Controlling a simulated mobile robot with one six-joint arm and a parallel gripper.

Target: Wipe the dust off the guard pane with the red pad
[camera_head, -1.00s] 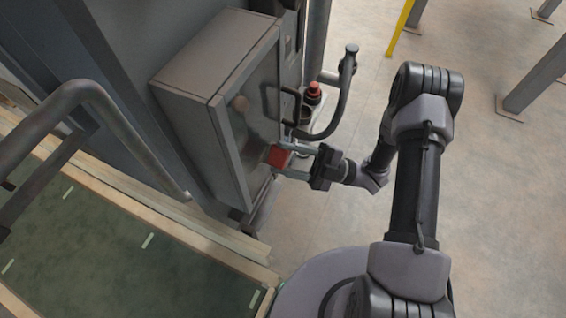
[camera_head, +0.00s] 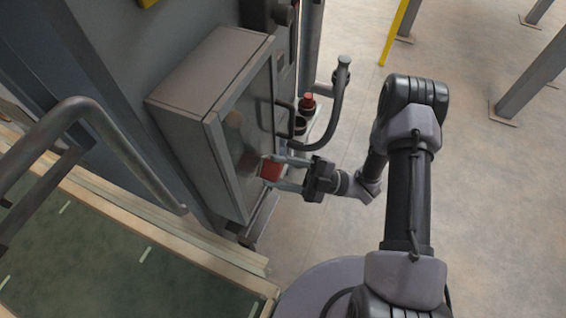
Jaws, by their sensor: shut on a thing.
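The guard pane (camera_head: 256,125) is the dark, glossy front of a grey box on the machine, seen at a steep angle. A brownish dull patch (camera_head: 234,120) shows on it, which may be dust. My gripper (camera_head: 284,172) comes from the right and is shut on the red pad (camera_head: 270,169). The pad is at the lower part of the pane, at or very near its surface; I cannot tell whether it touches. The pad's far face and the pane behind it are hidden.
A curved grey handrail (camera_head: 338,105) stands just above my gripper. Behind it is a small shelf with a red-capped bottle (camera_head: 307,103). A pane handle (camera_head: 286,117) juts out nearby. A green platform (camera_head: 120,265) with wooden edges lies lower left.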

